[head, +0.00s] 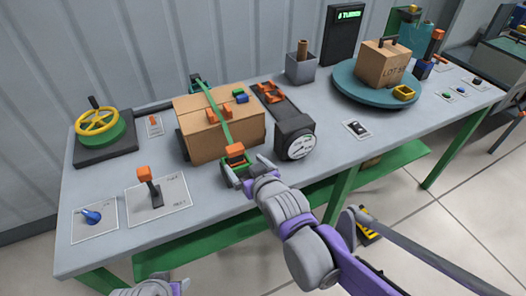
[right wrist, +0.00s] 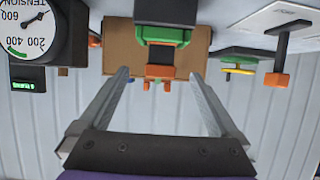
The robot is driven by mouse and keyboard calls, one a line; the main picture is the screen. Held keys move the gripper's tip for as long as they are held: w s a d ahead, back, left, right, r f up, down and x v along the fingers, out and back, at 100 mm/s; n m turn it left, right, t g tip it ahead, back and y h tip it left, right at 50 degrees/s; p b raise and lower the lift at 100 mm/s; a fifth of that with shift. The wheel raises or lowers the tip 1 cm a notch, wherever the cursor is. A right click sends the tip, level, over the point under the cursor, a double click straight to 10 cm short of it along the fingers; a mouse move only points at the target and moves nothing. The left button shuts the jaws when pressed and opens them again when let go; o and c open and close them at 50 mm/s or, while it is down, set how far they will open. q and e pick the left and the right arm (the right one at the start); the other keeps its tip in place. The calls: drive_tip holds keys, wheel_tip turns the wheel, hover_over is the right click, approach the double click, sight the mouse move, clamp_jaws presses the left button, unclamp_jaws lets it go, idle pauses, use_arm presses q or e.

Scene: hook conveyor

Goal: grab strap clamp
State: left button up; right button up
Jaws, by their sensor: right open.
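The strap clamp (head: 235,154), orange on top with a green frame, sits at the front side of a cardboard box (head: 238,133). A green strap (head: 218,118) runs over the box. My right gripper (head: 252,174) is open just in front of the clamp, its fingers pointing at it. In the right wrist view, which looks upside down, the clamp (right wrist: 162,35) shows ahead, between the lines of the spread fingers (right wrist: 160,76). Nothing is held, and I cannot tell whether a finger touches the clamp.
A tension gauge (head: 295,138) stands close right of the box. An orange-handled lever (head: 150,185) and a blue knob (head: 91,216) are front left. A yellow handwheel (head: 97,121) is behind them. A turntable (head: 345,84) carries another box (head: 383,65).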

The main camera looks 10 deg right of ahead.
sight(237, 155)
drive_tip(key=x, duration=0.4)
drive_tip(key=shift+w+a+r, duration=0.15)
drive_tip(key=shift+w+a, duration=0.1)
drive_tip(key=shift+w, duration=0.2)
drive_tip(key=shift+w+r+b+x, duration=0.1)
drive_tip(key=shift+r+x, duration=0.05)
drive_tip(key=shift+x, duration=0.9)
drive_tip(key=shift+w+r+b+x, duration=0.1)
drive_tip(key=shift+r+x, duration=0.05)
drive_tip(key=shift+x, duration=0.85)
drive_tip(key=shift+r+b+x, duration=0.1)
drive_tip(key=shift+r+x, duration=0.05)
drive_tip(key=shift+x, duration=0.9)
